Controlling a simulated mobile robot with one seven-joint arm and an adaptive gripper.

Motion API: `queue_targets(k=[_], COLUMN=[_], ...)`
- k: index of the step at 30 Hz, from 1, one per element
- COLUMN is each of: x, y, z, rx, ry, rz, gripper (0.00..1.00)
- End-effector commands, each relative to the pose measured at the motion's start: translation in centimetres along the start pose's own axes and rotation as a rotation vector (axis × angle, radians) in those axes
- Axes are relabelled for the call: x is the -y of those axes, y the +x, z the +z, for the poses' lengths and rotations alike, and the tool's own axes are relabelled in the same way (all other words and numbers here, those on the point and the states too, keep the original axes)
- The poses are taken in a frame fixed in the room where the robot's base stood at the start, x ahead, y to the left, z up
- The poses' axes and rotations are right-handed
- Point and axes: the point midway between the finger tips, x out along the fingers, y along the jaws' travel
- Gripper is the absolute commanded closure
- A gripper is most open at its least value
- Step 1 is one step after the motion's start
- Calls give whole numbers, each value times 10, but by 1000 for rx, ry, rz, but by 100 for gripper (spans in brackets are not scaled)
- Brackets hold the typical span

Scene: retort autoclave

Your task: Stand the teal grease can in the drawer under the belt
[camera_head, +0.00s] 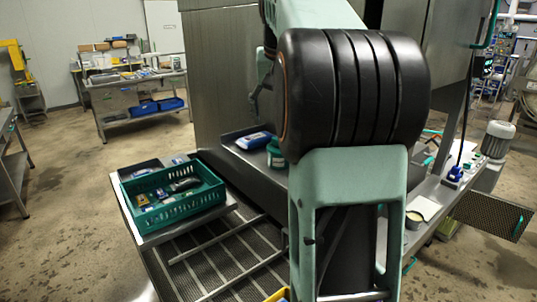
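A teal can (275,153), probably the grease can, stands on the steel ledge left of my arm. My arm hides its right part. My own arm fills the middle of the view. A dark jointed part, probably of my gripper (258,94), shows at the arm's left edge, above and left of the can. Its fingertips and anything between them are hidden. A slatted metal belt or grating (215,268) with rails lies at the lower left. I cannot make out a drawer under it for certain.
A green crate (205,208) with tools and small packs sits on a steel shelf at left. A blue-and-white pack (254,140) lies beside the can. A perforated panel (492,214) with a teal handle sticks out at right. A workbench (135,88) stands far back; the left floor is open.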

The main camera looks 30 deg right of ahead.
Motion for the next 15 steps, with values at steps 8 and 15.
queue_targets(k=[8,15], x=[-5,-5], y=[22,59], z=[-1,1], rx=[26,30], ry=[67,68], rz=[-13,-13], gripper=[24,24])
